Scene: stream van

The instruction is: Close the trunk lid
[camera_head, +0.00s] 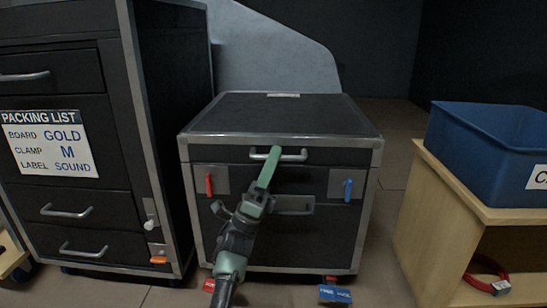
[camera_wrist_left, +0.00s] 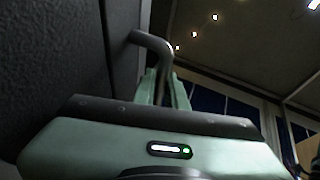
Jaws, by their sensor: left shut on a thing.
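The trunk is a black case with grey metal edges (camera_head: 360,225), standing in the middle of the head view. Its lid (camera_head: 280,115) lies level on top, and no open gap shows at the front. A silver bar handle (camera_head: 295,157) is on the lid's front face and also shows in the left wrist view (camera_wrist_left: 150,40). My left gripper (camera_head: 270,163) reaches up from below and is shut on this handle. Its green fingers (camera_wrist_left: 165,88) meet the bar in the wrist view. My right gripper is in neither view.
A red latch (camera_head: 209,184) and a blue latch (camera_head: 348,190) are on the trunk's front. A tall black drawer cabinet (camera_head: 75,190) stands close on the left. A wooden shelf (camera_head: 440,200) with a blue bin (camera_head: 480,150) stands right, with floor between.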

